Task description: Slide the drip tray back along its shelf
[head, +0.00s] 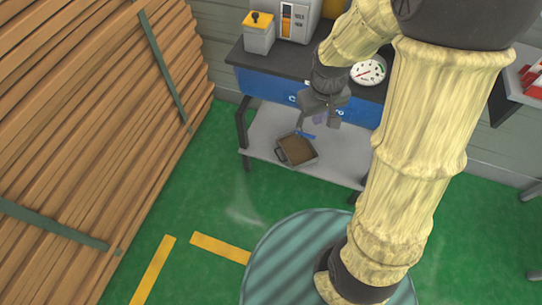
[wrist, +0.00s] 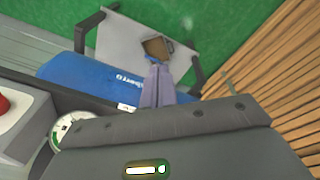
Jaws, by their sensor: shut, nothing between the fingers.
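The drip tray (head: 299,150), a shallow brown-filled pan with a dark rim and a handle on its left side, lies on the grey lower shelf (head: 345,168) of the bench, near the shelf's left end. The tray also shows in the wrist view (wrist: 154,47), partly hidden behind my fingers. My gripper (head: 319,118) is above and behind the tray in the head view, in front of the blue bench panel. In the wrist view its two grey-purple fingers (wrist: 157,72) are together and empty, pointing toward the tray. Contact with the tray cannot be made out.
The blue panel (head: 262,86) and dark benchtop (head: 246,58) stand over the shelf. A yellow-lidded box (head: 259,35), a machine (head: 297,20) and a round gauge (head: 370,70) are on top. Stacked planks (head: 85,120) stand left.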

